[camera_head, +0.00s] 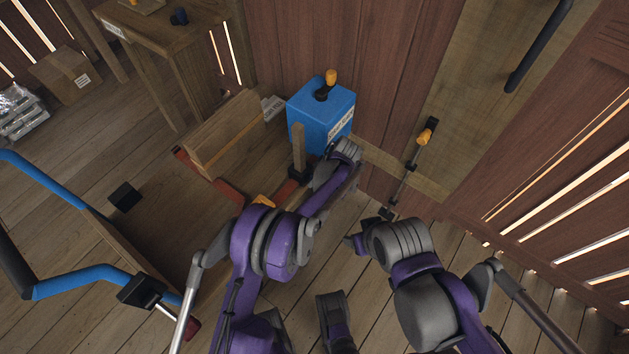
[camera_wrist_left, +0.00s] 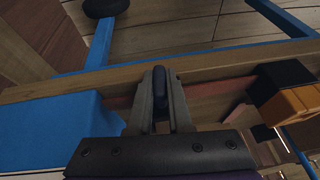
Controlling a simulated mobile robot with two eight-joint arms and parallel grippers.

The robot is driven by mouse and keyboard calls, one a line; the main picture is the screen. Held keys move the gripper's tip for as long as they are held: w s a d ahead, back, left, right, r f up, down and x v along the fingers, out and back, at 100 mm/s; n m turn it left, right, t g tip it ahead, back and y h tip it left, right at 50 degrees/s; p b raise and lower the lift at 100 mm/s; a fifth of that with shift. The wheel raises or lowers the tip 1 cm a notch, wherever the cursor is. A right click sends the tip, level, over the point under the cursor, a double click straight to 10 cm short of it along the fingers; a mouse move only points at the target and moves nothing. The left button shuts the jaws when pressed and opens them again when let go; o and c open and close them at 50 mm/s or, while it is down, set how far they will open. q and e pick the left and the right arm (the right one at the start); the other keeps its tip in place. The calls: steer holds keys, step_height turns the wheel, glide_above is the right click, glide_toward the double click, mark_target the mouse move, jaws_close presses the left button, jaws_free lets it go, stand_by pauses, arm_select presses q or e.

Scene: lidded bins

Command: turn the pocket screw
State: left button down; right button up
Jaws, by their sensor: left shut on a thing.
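In the left wrist view my left gripper (camera_wrist_left: 160,78) is shut on a small dark upright piece (camera_wrist_left: 159,90), which may be the pocket screw or its driver; its tip and lower end are hard to make out. The piece stands in front of a long wooden board (camera_wrist_left: 215,73). In the head view my left wrist (camera_head: 345,152) is beside the front of the blue box (camera_head: 338,106), and the fingers are hidden there.
A wooden block (camera_head: 222,130) stands on the bench left of the blue box. An orange and black clamp (camera_wrist_left: 292,100) is close on the right in the left wrist view. Another clamp (camera_head: 424,138) leans by the wall. Blue rails (camera_head: 85,283) run along the left.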

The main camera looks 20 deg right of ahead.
arm_select(q)
steer(key=shift+f+m+g+y+b, duration=0.2)
steer(key=shift+m+g+y+b, duration=0.1)
steer(key=shift+g+y+b, duration=0.55)
steer(key=shift+r+y, duration=0.1)
steer(key=shift+y, duration=0.15)
steer(key=c, duration=0.8)
jaws_free()
steer(key=shift+c, duration=0.2)
steer(key=shift+r, duration=0.15)
steer(key=p+v, duration=0.1)
steer(key=v, duration=0.9)
steer(key=shift+d+r, duration=0.2)
steer(key=shift+s, duration=0.15)
